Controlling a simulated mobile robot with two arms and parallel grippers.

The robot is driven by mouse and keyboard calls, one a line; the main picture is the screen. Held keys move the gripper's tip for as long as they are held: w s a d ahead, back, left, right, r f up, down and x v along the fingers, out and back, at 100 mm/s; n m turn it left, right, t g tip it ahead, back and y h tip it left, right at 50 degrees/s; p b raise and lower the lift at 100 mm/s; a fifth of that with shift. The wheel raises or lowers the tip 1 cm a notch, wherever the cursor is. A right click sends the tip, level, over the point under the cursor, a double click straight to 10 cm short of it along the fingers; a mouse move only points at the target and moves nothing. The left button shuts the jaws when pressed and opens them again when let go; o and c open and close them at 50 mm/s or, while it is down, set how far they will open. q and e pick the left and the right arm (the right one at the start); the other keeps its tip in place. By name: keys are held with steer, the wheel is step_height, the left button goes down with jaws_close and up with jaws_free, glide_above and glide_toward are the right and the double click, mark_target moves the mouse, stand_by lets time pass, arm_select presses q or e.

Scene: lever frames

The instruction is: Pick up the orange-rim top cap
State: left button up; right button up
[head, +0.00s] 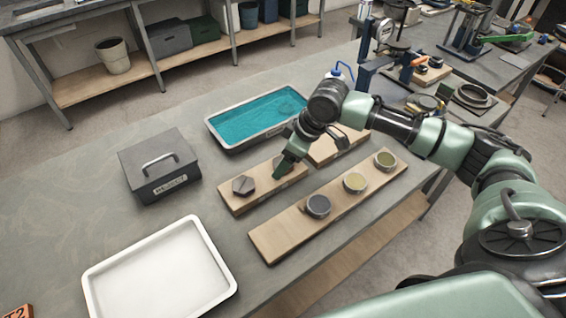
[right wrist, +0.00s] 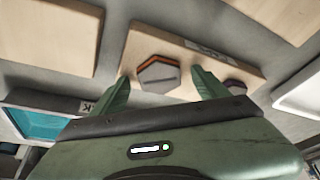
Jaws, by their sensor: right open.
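The orange-rim top cap (right wrist: 158,75) is a grey hexagonal cap with an orange edge, lying on a wooden board (right wrist: 137,47) in the right wrist view. My right gripper (right wrist: 161,78) is open, its two green fingers apart on either side of the cap in that view, with nothing held. In the head view the right gripper (head: 283,168) is over the far end of the short board (head: 234,206) and hides the cap there. A second, dark hexagonal cap (head: 243,185) sits on the same board; it shows a purplish edge in the right wrist view (right wrist: 235,87). My left gripper is not seen.
A long board (head: 277,238) with several round pots lies at the near right. A teal-filled tray (head: 213,124) stands behind, a grey lidded box (head: 160,165) to the left, and a white tray (head: 160,275) at the front left. Bare table lies between them.

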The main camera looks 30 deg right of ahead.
jaws_close()
